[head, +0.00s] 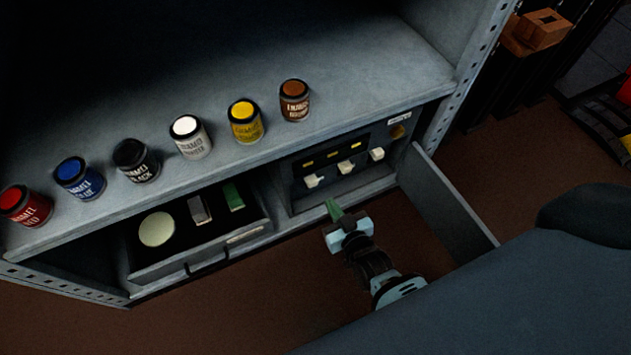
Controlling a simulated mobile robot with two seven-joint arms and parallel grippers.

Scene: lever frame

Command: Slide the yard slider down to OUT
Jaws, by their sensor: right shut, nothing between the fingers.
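A dark panel (328,147) is set in the lower right bay of the grey shelf. Three white slider knobs stick out of it: a left one (312,181), a middle one (346,168) and a right one (377,154). The labels are too small to read, so I cannot tell which one is the yard slider. My right gripper (334,209) has green fingertips and is shut and empty. It is in front of and below the panel, nearest the left and middle knobs, and looks apart from them. My left gripper is not in view.
Several enamel paint cans stand in a row on the shelf (380,75) above. An open drawer (205,263) with a round pale item and two blocks is left of the panel. An open door (447,212) stands right of my right gripper. Brown floor lies below.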

